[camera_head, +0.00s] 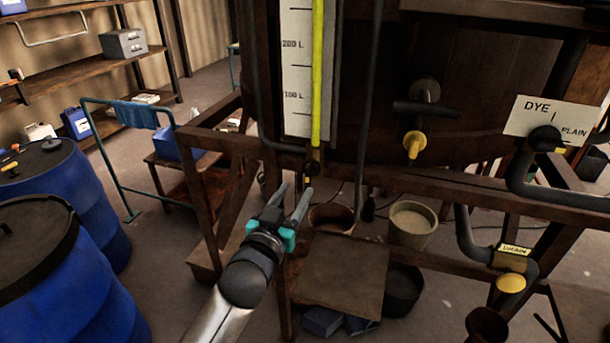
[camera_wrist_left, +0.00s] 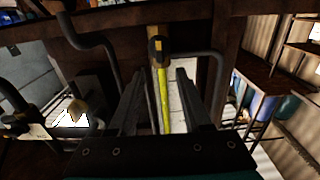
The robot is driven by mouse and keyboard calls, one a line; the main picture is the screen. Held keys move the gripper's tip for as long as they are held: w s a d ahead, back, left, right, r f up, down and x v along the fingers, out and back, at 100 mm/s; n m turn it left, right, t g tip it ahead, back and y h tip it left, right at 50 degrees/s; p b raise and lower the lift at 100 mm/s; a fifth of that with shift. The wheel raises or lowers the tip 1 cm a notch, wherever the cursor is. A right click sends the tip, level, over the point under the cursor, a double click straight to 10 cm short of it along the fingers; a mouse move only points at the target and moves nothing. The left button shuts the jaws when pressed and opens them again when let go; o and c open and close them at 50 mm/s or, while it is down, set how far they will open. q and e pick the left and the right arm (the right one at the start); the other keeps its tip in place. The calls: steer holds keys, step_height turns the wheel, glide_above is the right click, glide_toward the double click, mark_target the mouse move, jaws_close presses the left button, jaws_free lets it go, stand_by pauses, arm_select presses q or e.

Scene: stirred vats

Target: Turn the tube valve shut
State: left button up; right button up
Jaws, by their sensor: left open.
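The yellow sight tube (camera_head: 318,70) runs down beside a white litre scale (camera_head: 297,60) on the dark vat. The small tube valve, with a black part (camera_head: 312,168), sits at the tube's lower end, by the frame beam. In the left wrist view, the tube valve (camera_wrist_left: 156,46) is dark and yellowish, at the end of the yellow tube (camera_wrist_left: 163,88). My left gripper (camera_head: 296,190) is open and empty, just below and left of the valve in the head view. In the wrist view, its fingers (camera_wrist_left: 159,78) point toward the valve, which lies beyond and between the tips. My right gripper is not in view.
The wooden frame beam (camera_head: 225,141) and dark pipes (camera_head: 366,100) are close to the valve. A bucket (camera_head: 411,224) and a low wooden platform (camera_head: 341,272) are below. Blue drums (camera_head: 70,190) stand at left.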

mark_target(307, 172)
arm_select(q)
steer(key=shift+x, duration=3.6)
steer(key=shift+f, duration=0.1)
jaws_close()
